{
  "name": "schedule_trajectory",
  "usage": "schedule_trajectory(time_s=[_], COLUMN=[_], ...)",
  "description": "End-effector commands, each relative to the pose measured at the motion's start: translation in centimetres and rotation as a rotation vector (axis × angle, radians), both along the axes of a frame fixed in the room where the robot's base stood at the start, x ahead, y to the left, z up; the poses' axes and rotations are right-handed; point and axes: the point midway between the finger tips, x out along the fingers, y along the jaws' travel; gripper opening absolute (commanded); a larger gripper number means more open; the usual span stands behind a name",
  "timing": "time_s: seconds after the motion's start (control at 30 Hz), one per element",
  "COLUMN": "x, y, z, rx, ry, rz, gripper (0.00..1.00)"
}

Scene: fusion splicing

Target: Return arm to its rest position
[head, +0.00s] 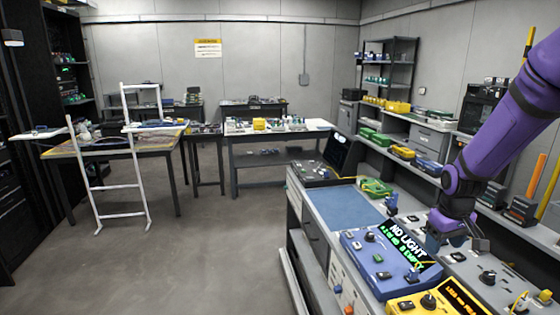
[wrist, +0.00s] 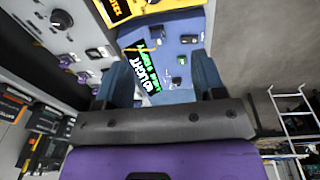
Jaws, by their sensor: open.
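My purple arm (head: 510,120) reaches in from the right over the workbench in the head view. My gripper (head: 436,240) points down just behind the blue instrument box (head: 372,262), close to its display (head: 410,245) reading "NO LIGHT". In the wrist view, the two blue fingers of my gripper (wrist: 164,78) stand wide apart with nothing held between them. The blue box shows beyond and between them in the wrist view (wrist: 190,60). Whether the fingertips touch anything on the bench cannot be told.
A yellow instrument (head: 435,302) stands right of the blue box. A grey panel with knobs (head: 490,275) lies behind. A blue mat (head: 345,208) lies clear to the left. Shelves with boxes (head: 425,170) line the wall. A white ladder-like frame (head: 110,180) stands on the open floor.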

Motion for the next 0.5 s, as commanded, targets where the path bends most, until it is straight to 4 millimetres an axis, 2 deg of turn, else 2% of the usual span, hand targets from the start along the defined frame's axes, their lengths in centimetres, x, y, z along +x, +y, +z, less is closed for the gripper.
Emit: schedule_trajectory(time_s=[0.03, 0.2, 0.5], x=[-0.5, -2.7, -7.9], y=[0.6, 2.4, 5.5], z=[1.8, 6.8, 14.0], rx=[-0.008, -0.022, -0.023], ry=[-0.02, -0.07, -0.163], rz=[-0.005, -0.029, -0.073], gripper=[0.63, 0.63, 0.63])
